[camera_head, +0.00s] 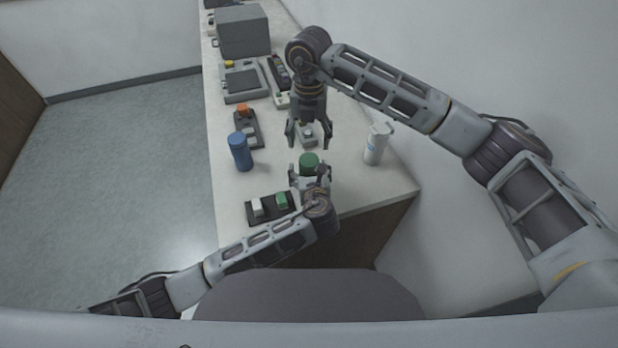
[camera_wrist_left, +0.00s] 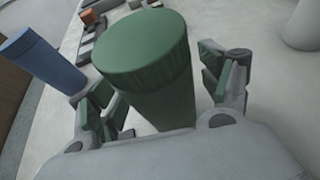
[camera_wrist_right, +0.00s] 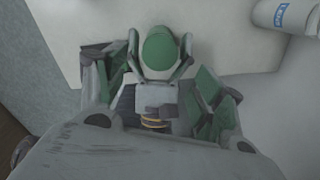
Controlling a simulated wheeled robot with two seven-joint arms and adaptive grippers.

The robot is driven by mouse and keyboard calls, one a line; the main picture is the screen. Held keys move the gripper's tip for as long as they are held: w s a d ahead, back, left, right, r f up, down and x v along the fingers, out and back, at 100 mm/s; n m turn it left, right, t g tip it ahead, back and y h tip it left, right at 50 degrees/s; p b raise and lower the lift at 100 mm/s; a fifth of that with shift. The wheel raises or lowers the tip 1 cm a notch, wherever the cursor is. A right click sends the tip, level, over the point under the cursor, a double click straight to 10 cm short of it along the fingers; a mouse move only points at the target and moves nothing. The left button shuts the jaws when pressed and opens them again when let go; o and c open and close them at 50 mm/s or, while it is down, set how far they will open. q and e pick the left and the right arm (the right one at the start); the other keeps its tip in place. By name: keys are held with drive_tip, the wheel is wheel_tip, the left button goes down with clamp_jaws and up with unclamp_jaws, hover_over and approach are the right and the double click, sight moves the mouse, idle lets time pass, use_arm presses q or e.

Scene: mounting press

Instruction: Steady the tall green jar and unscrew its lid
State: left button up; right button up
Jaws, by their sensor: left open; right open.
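The tall green jar with its green lid (camera_head: 309,160) stands upright near the front of the bench; its lid fills the middle of the left wrist view (camera_wrist_left: 140,48). My left gripper (camera_head: 309,181) is low at the jar, open, with one finger on each side of the body; I cannot tell whether either pad touches. My right gripper (camera_head: 308,143) points down, open and empty, above and a little behind the lid in the head view. The right wrist view shows the lid (camera_wrist_right: 162,48) beyond its spread fingers. The jar's lower part is hidden by my left gripper.
A blue jar (camera_head: 240,152) stands to the left and a white bottle (camera_head: 376,146) to the right. A dark tray (camera_head: 270,218) with white and green pieces lies in front. Another dark tray (camera_head: 247,134), a flat grey device (camera_head: 243,82) and a grey box (camera_head: 243,33) are farther back.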

use_arm(q)
drive_tip(key=c, duration=1.7)
clamp_jaws()
use_arm(e)
drive_tip(key=shift+s+a+f, duration=0.15)
drive_tip(key=shift+s+f, duration=0.15)
drive_tip(key=shift+f, duration=0.15)
drive_tip(key=shift+s+a+f, duration=0.1)
drive_tip(key=shift+s+a, duration=0.05)
drive_tip(key=shift+a, duration=0.25)
drive_tip(key=shift+r+m, duration=0.3)
drive_tip(key=shift+m, duration=0.5)
drive_tip(key=m, duration=0.4)
drive_tip(key=shift+w+d+r, duration=0.25)
drive_tip(key=shift+w+r, duration=0.05)
drive_tip(key=shift+w, duration=0.1)
drive_tip(key=m, duration=0.3)
drive_tip(key=shift+d+m, duration=0.2)
drive_tip(key=shift+m, duration=0.2)
drive_tip(key=shift+d+m, duration=0.1)
drive_tip(key=shift+m, duration=1.9)
